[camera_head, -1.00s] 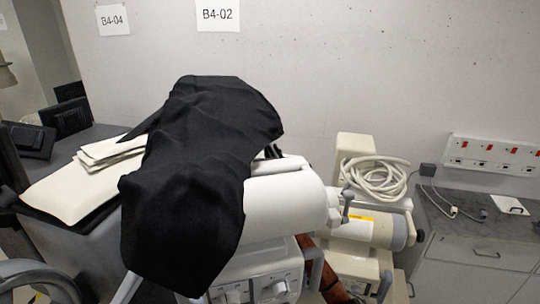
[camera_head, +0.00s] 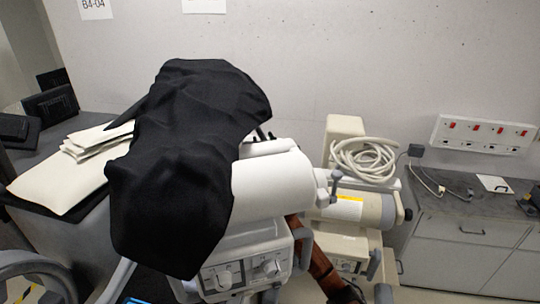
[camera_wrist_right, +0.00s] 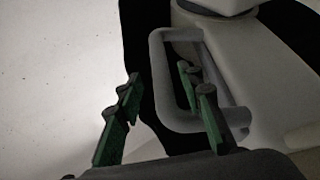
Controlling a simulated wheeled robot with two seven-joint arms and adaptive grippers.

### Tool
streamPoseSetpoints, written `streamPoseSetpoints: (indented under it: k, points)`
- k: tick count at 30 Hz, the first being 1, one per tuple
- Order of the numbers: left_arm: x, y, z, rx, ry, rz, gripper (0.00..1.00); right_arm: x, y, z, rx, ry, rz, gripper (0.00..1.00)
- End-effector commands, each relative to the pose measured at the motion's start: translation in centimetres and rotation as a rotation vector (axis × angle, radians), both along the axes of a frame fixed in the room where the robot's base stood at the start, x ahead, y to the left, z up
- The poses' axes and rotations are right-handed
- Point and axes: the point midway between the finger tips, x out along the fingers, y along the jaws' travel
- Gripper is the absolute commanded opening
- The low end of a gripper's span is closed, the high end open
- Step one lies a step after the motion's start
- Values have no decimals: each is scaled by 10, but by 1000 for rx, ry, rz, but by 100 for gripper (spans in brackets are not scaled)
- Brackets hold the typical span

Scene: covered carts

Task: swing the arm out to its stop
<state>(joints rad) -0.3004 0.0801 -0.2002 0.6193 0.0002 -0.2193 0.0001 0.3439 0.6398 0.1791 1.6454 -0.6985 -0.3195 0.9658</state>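A white machine with a thick cylindrical body (camera_head: 272,185) stands in the middle of the head view, and a black cloth (camera_head: 175,165) drapes over its left part. Dark fingertips of my right gripper (camera_head: 263,135) seem to show just behind the top of the white body; the rest is hidden. In the right wrist view, my right gripper (camera_wrist_right: 162,95) is open. A grey loop handle (camera_wrist_right: 158,85) on a pale body passes between its fingers: one finger is outside the loop, the other overlaps its opening. Contact cannot be told. My left gripper is out of view.
A beige unit (camera_head: 360,208) with a coiled hose (camera_head: 362,160) stands close on the right. Grey cabinets (camera_head: 465,245) are beyond it. A grey counter with pale folded sheets (camera_head: 62,178) is on the left.

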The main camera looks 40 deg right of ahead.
Motion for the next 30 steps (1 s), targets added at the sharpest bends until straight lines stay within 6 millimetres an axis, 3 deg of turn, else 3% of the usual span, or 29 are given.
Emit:
streamPoseSetpoints:
  k: [6, 12, 18, 30]
  points:
    - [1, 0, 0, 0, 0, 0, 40, -42, 15, -20, 2, 1, 1, 34]
    - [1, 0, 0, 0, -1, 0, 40, -69, 24, -31, 1, 2, 0, 34]
    - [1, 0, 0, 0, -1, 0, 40, -80, 28, -35, 0, 1, -1, 34]
    - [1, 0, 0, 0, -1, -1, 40, -80, 28, -35, 0, 1, -1, 34]
